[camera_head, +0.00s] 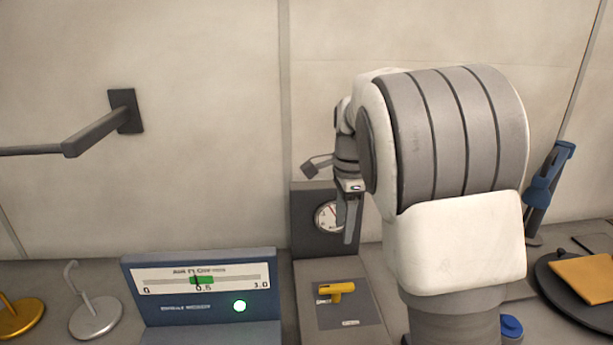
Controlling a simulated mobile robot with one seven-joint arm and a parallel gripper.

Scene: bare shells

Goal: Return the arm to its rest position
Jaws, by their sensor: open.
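My arm, white with grey bands, fills the right middle of the head view. My gripper (347,228) hangs at the left of the arm with its dark fingers pointing down. It is open, and I see nothing between the fingers. The fingers are seen nearly edge-on, in front of the grey panel with a round gauge (326,216), and partly cover the dial. A yellow handle (336,292) sits on a grey plate below the fingers, apart from them. The arm hides part of the bench behind it.
A blue display box (205,256) with a lit green light stands left of the handle. Silver (96,318) and gold (20,318) stands are farther left. A dark bar (98,132) juts from the wall. A blue clamp-like tool (546,190) and a dark round tray (550,276) are at right.

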